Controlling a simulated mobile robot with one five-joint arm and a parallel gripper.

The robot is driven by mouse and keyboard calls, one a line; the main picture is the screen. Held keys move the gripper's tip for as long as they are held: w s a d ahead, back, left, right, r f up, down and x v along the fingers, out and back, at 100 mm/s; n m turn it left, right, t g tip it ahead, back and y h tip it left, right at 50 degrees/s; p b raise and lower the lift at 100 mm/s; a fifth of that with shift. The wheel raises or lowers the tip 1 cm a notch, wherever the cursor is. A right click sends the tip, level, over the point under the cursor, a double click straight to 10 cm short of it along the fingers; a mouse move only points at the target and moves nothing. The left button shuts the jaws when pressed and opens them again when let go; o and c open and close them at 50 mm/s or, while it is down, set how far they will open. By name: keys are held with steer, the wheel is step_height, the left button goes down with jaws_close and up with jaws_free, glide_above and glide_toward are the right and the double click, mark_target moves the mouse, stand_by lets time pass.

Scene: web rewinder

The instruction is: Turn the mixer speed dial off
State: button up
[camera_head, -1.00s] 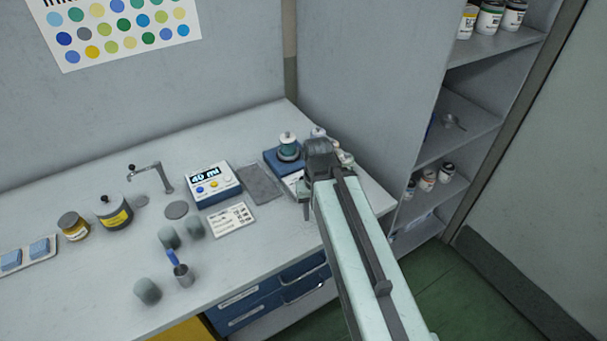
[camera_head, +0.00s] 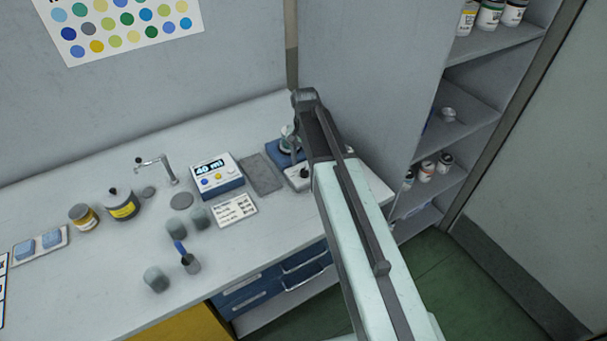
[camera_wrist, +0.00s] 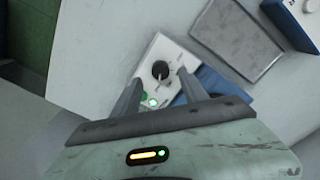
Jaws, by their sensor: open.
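The mixer has a blue body (camera_wrist: 215,82) and a white front panel (camera_wrist: 150,58). Its black speed dial (camera_wrist: 160,70) stands on that panel in the wrist view, with a lit green lamp (camera_wrist: 153,102) near it. The dial's exact setting is too small to read. My gripper (camera_wrist: 159,77) is open, its two grey fingers pointing at the panel, one on each side of the dial in the picture. Whether they touch it I cannot tell. In the head view the mixer panel (camera_head: 297,180) is partly hidden by my arm.
A dispenser reading 40 ml (camera_head: 216,176) stands left of the mixer, with a grey mat (camera_head: 262,174) between them. A label card (camera_head: 235,210), cups (camera_head: 177,228) and jars (camera_head: 122,204) are on the bench further left. Shelves (camera_head: 470,110) stand at right.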

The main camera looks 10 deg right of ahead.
mark_target(304, 172)
step_height(304, 172, down, 4)
steer(key=b, duration=0.3)
steer(key=shift+f, duration=0.25)
steer(key=shift+r, duration=0.1)
jaws_close()
steer(key=shift+a, duration=0.2)
steer(key=shift+d, duration=0.1)
